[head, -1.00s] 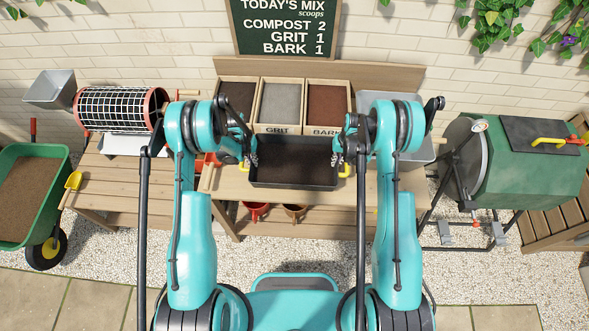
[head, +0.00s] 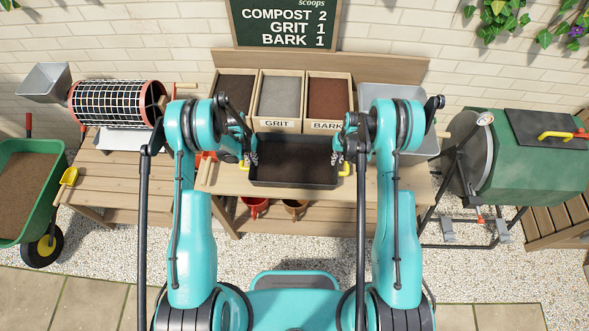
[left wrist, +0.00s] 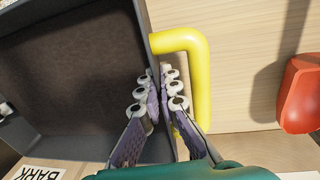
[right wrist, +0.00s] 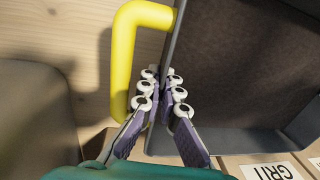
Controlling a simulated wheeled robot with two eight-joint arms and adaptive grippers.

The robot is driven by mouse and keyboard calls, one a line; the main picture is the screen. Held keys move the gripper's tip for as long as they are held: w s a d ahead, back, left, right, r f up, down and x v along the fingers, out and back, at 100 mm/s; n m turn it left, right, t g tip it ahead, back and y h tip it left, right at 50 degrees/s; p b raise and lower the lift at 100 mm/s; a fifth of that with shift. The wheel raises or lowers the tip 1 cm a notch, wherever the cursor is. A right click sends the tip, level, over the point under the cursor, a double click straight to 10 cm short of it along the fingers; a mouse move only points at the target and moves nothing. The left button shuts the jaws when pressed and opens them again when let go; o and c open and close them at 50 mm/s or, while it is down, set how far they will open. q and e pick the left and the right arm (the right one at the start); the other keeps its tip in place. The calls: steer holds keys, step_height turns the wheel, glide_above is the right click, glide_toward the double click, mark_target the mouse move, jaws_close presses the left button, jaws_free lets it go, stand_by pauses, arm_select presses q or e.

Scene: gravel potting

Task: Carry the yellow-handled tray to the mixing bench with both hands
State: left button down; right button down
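The dark grey tray (head: 293,182) is level in front of the bins, over the wooden bench (head: 215,184); I cannot tell if it touches the bench top. Its inside is dark brown. My left gripper (left wrist: 162,90) is shut on the tray's end wall, beside a yellow handle, one finger inside the tray. My right gripper (right wrist: 160,92) pinches the opposite end wall likewise.
Bins labelled grit (head: 279,125) and bark (head: 326,126) stand behind the tray beside a dark bin. A grey tub (head: 395,95) is at the right. A mesh drum (head: 118,103) and green wheelbarrow (head: 50,190) are left; a green tumbler (head: 530,165) is right. Red and brown pots sit below.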

arm_select(q)
steer(key=shift+f+b, duration=0.5)
steer(key=shift+f, duration=0.15)
arm_select(e)
steer(key=shift+f, duration=0.7)
arm_select(q)
steer(key=c, duration=1.7)
jaws_free()
steer(key=shift+r, duration=0.2)
arm_select(e)
steer(key=c, duration=1.7)
jaws_free()
steer(key=shift+r, duration=0.2)
steer(key=shift+r, duration=0.2)
arm_select(q)
steer(key=r, duration=0.5)
steer(key=a+r, duration=0.1)
steer(key=r, duration=0.1)
steer(key=shift+r, duration=0.4)
arm_select(e)
steer(key=r, duration=0.3)
steer(key=d+r, duration=0.1)
steer(key=r, duration=0.7)
steer(key=shift+d+r, duration=0.25)
